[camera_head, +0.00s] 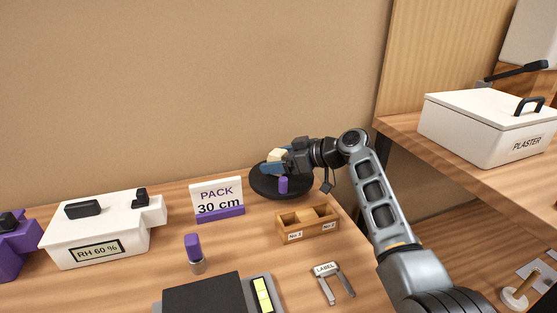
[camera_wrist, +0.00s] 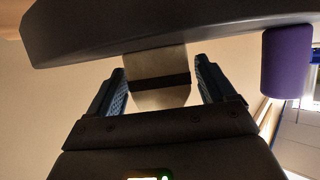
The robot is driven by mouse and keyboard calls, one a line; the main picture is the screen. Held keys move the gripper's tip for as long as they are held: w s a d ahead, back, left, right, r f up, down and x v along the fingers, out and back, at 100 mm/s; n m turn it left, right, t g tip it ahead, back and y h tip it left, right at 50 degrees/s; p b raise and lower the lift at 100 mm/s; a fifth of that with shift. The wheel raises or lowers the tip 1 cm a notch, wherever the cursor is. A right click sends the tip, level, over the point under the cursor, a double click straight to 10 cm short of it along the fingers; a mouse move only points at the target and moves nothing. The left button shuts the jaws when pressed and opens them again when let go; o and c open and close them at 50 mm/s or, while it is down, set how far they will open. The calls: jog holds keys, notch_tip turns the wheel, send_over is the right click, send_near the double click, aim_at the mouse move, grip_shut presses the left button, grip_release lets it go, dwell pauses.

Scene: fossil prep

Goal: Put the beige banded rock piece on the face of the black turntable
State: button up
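The beige banded rock piece (camera_head: 277,155) is at the black turntable (camera_head: 262,191), at its upper part in the head view. In the wrist view the rock piece (camera_wrist: 158,65) shows a dark band and meets the edge of the dark turntable (camera_wrist: 100,35); whether it bears on the face is hard to tell. My gripper (camera_wrist: 160,78) has one blue finger on each side of the rock, with a narrow gap visible at least on the right. In the head view my gripper (camera_head: 275,163) reaches over the turntable from the right.
A purple cylinder (camera_head: 283,185) is at the turntable's front, close to my gripper. A wooden two-compartment box (camera_head: 307,226) stands in front, and the PACK 30 cm sign (camera_head: 218,198) is to the left. A white PLASTER box (camera_head: 490,125) sits on the right shelf.

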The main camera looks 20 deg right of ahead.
jog(key=shift+o, duration=0.2)
jog(key=shift+r, duration=0.15)
jog(key=v, duration=1.2)
